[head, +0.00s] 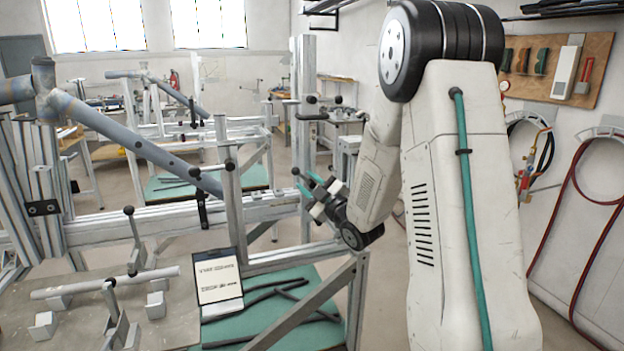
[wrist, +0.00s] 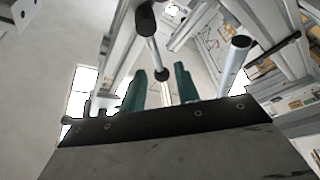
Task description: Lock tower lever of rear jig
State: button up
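My gripper (head: 300,181) is in the middle of the head view, beside a tall aluminium tower post (head: 305,70). Its two teal fingers stand apart in the wrist view (wrist: 160,88), with nothing held between them. A lever with a round black knob (wrist: 162,74) shows beyond the gap between the fingertips, with a thicker black grip (wrist: 145,20) above it. Whether the fingers touch the lever cannot be told. In the head view, black-ended levers (head: 312,116) stick out from the tall post, above my gripper. A shorter post (head: 228,185) with a black knob stands to the left.
A grey-blue frame tube (head: 130,147) slopes across the jig at left. A front bench (head: 90,325) carries a small tube fixture with levers (head: 132,240). A metal tube (wrist: 235,62) rises right of my fingers.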

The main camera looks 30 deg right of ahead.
jog(key=shift+s+f, duration=0.2)
jog(key=shift+s, duration=0.5)
